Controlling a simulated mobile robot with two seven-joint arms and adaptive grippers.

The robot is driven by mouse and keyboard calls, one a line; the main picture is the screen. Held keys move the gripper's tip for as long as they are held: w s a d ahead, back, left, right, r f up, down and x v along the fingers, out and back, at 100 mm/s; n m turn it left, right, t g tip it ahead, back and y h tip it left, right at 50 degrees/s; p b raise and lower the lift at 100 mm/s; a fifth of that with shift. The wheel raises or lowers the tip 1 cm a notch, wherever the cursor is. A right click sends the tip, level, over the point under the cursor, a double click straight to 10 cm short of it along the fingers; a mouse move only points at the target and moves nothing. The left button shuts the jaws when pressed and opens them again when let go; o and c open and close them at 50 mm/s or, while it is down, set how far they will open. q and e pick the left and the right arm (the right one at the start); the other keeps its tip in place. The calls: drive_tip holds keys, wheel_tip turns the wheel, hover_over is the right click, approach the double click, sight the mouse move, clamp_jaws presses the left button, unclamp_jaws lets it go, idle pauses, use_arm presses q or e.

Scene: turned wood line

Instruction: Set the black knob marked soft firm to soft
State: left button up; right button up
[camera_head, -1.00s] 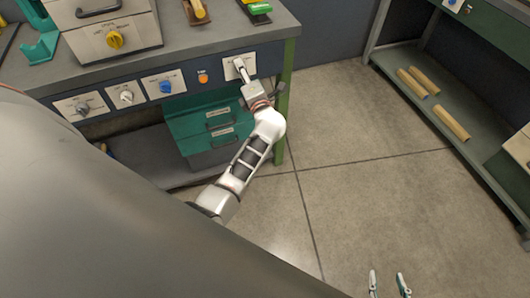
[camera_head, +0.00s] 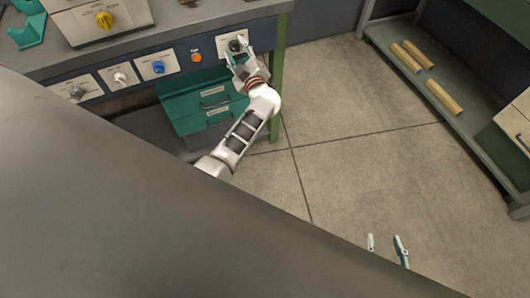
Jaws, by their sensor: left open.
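A black knob (camera_head: 235,45) sits on a white plate (camera_head: 223,42) at the right end of the bench's blue front panel. The plate's marking is too small to read, and the knob's setting cannot be made out. My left gripper (camera_head: 238,50) is open at this knob, with its fingers spread and partly covering the knob and plate. I cannot tell whether the fingers touch the knob. My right gripper (camera_head: 386,242) shows only its fingertips at the bottom right, apart and empty, over the floor.
The panel also carries an orange button (camera_head: 196,58), a blue knob (camera_head: 158,67), a white knob (camera_head: 120,77) and a grey knob (camera_head: 77,92). A teal drawer unit (camera_head: 190,107) stands below. A shelf (camera_head: 455,125) with wooden cylinders is at right. The floor between is clear.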

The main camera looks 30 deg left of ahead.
use_arm(q)
drive_tip(key=shift+f+m, duration=0.1)
drive_tip(key=shift+m, duration=0.8)
drive_tip(key=shift+f+m+b, duration=0.1)
drive_tip(key=shift+m+b, duration=0.55)
drive_tip(key=shift+m, duration=0.55)
drive_tip(key=shift+s+d+m, duration=0.15)
drive_tip(key=shift+d+m, duration=0.05)
drive_tip(key=shift+m, duration=0.2)
drive_tip(key=s+d+r+m+t+h+p, duration=0.25)
drive_tip(key=s+d+m+t+h, duration=0.55)
drive_tip(key=d, duration=0.5)
drive_tip(key=s+d+f+m+g+h+p, duration=0.1)
drive_tip(key=s+d+f+m+g+h, duration=0.2)
drive_tip(key=s, duration=0.5)
drive_tip(key=s+d+f+m+g+h+p, duration=0.1)
drive_tip(key=s+d+f+m+g+h, duration=0.2)
drive_tip(key=s+f, duration=0.6)
drive_tip(key=d+m+h, duration=0.2)
drive_tip(key=d+m, duration=0.1)
drive_tip(key=d, duration=0.1)
drive_tip(key=shift+d+f+h, duration=0.15)
drive_tip(key=shift+f+h, duration=0.05)
drive_tip(key=shift+h, duration=0.2)
use_arm(e)
drive_tip(key=shift+t, duration=0.3)
drive_tip(key=r, duration=0.1)
drive_tip(key=w+r, duration=0.1)
drive_tip(key=r, duration=0.2)
drive_tip(key=shift+w+r, duration=0.25)
